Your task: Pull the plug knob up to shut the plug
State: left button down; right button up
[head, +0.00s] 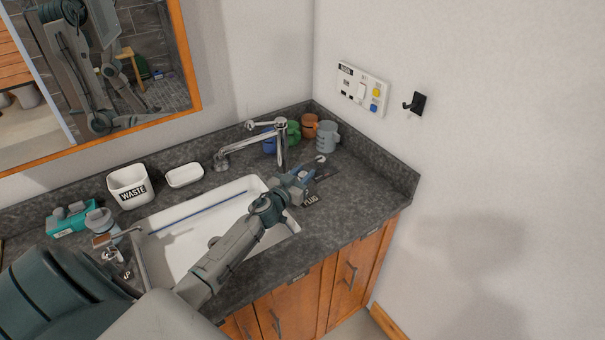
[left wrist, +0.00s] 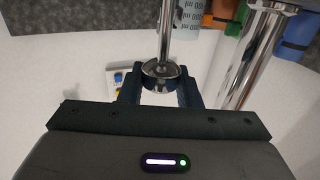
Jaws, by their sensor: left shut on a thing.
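The plug knob (left wrist: 160,70) is a round chrome knob on a thin chrome rod. It sits between the two dark fingers of my left gripper (left wrist: 160,92), which is shut on it. In the head view my left gripper (head: 306,178) is at the counter just right of the sink, by the dark "PLUG" label (head: 311,199). The white sink (head: 185,245) lies left of it, partly hidden by my left arm. A round grey drain or plug (head: 214,242) shows in the basin beside my arm; its height is not clear. My right gripper is not in view.
The chrome faucet (head: 250,142) stands just behind the gripper. A white WASTE bin (head: 129,187) and soap dish (head: 185,175) are behind the sink. The right counter end is clear.

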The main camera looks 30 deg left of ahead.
pick_arm(q)
jog(key=shift+r, duration=0.25)
jog(key=c, duration=1.1)
grip_release()
jog(key=shift+s+f, duration=0.1)
jog(key=shift+f, duration=0.05)
jog(key=shift+s, duration=0.3)
jog(key=s+b, duration=0.5)
jog(key=s, duration=0.5)
jog(key=shift+b, duration=0.4)
